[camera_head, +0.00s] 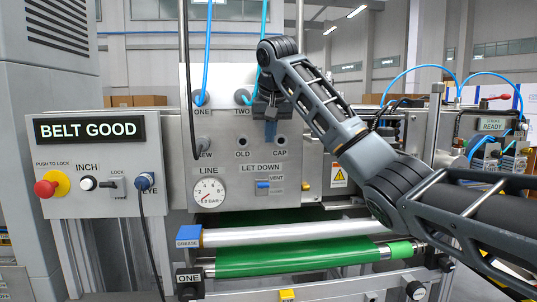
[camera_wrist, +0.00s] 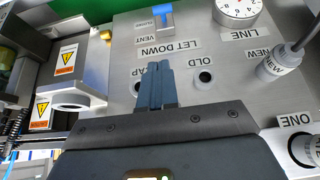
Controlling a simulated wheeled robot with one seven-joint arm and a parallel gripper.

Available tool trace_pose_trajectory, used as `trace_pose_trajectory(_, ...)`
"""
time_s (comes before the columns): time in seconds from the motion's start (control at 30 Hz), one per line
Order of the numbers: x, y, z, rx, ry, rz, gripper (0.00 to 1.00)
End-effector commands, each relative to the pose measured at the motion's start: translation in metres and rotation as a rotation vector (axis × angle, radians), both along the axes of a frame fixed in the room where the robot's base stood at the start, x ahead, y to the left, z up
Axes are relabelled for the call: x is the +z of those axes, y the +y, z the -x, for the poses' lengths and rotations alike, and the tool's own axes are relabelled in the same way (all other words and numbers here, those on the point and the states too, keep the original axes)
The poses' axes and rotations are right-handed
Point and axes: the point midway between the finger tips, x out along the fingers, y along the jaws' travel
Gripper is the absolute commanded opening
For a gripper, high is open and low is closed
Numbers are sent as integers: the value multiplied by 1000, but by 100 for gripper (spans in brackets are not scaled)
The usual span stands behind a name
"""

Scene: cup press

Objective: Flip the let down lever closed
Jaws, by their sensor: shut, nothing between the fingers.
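The let down lever (camera_head: 262,186) is a small blue handle on the grey panel, under the LET DOWN label and beside the VENT label. It also shows at the top of the wrist view (camera_wrist: 166,19), which sees the panel upside down, beside the VENT and CLOSED labels. Which setting it is at, I cannot tell clearly. My gripper (camera_head: 270,131) is above the lever in the head view, in front of the panel between the OLD and CAP ports. In the wrist view its blue-grey fingers (camera_wrist: 157,84) are together and empty, apart from the lever.
The LINE gauge (camera_head: 208,191) is left of the lever. The OLD port (camera_wrist: 204,77) and NEW plug (camera_wrist: 278,65) are near my fingers. Blue hoses (camera_head: 206,50) rise from the panel. A roller (camera_head: 290,233) and green belt (camera_head: 300,259) lie below. The panel between fingers and lever is clear.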

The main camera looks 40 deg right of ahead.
Motion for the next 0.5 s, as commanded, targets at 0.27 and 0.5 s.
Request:
trace_pose_trajectory(0.27, -42, -14, -19, -2, 5, -2, 0)
trace_pose_trajectory(0.5, -81, -27, -38, -2, 4, 0, 0)
